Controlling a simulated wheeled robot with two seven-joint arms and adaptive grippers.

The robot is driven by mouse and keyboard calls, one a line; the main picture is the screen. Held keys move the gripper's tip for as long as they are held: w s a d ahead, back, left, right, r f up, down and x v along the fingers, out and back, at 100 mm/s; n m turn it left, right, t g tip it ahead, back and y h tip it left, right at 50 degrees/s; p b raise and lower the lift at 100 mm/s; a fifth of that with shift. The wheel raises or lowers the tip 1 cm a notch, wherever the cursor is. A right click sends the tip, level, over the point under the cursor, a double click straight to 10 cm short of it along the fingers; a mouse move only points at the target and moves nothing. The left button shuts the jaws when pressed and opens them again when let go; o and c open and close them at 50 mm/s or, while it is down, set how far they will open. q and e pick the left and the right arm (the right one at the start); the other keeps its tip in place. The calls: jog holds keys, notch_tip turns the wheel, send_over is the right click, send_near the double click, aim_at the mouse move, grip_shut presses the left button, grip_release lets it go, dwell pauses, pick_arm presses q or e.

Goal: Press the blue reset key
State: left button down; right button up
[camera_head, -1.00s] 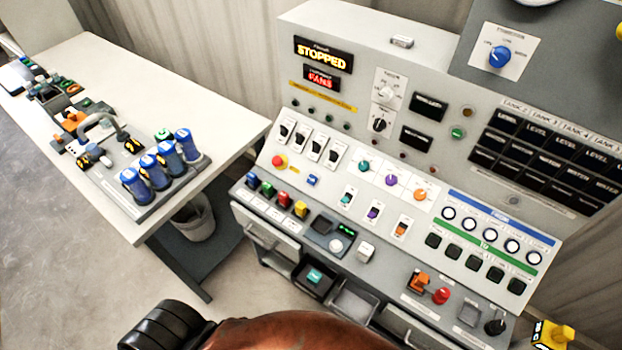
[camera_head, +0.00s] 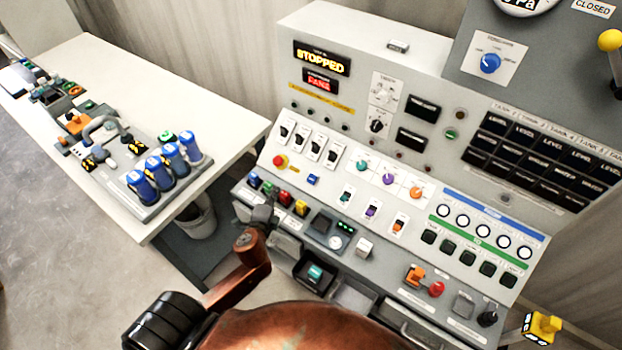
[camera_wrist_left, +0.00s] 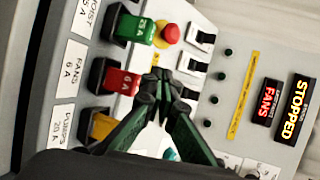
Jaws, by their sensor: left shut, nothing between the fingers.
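The small blue key (camera_head: 313,180) sits on the sloped console face, right of the red mushroom button (camera_head: 279,161) and below the white rocker switches. My left gripper (camera_head: 268,201) is in front of the console's left part, near the coloured breaker handles. In the left wrist view its dark fingers (camera_wrist_left: 156,80) are shut and empty. They overlap the panel between the red breaker handle (camera_wrist_left: 122,82) and the rocker switches. I cannot make out the blue key in that view; the fingers cover part of the panel there. My right gripper is not in view.
Blue, green, red and yellow handles (camera_head: 301,207) line the lower ledge close to my left gripper. Selector knobs (camera_head: 389,179) stand to the right. A white table (camera_head: 95,65) with blue-topped cylinders (camera_head: 140,186) is at left.

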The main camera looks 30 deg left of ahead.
aim_at(312, 179)
pick_arm(q)
jog(key=w+d+r+m+t+h, duration=0.3)
jog(key=w+d+r+m, duration=0.1)
jog(key=m, duration=0.5)
jog(key=shift+w+d+r+m+h, duration=0.35)
jog(key=shift+w+d, duration=0.3)
jog(key=shift+w, duration=0.5)
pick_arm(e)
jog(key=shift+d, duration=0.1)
pick_arm(q)
jog(key=w+f+b, duration=0.1)
jog(key=f, duration=0.1)
jog(key=w+f+b, duration=0.1)
jog(key=b, duration=0.1)
jog(key=w+f+b, duration=0.2)
jog(key=shift+d+f, duration=0.15)
jog(key=shift+f, duration=0.15)
jog(key=shift+w+f+b, duration=0.65)
jog(key=shift+b, duration=0.05)
jog(key=shift+w, duration=0.1)
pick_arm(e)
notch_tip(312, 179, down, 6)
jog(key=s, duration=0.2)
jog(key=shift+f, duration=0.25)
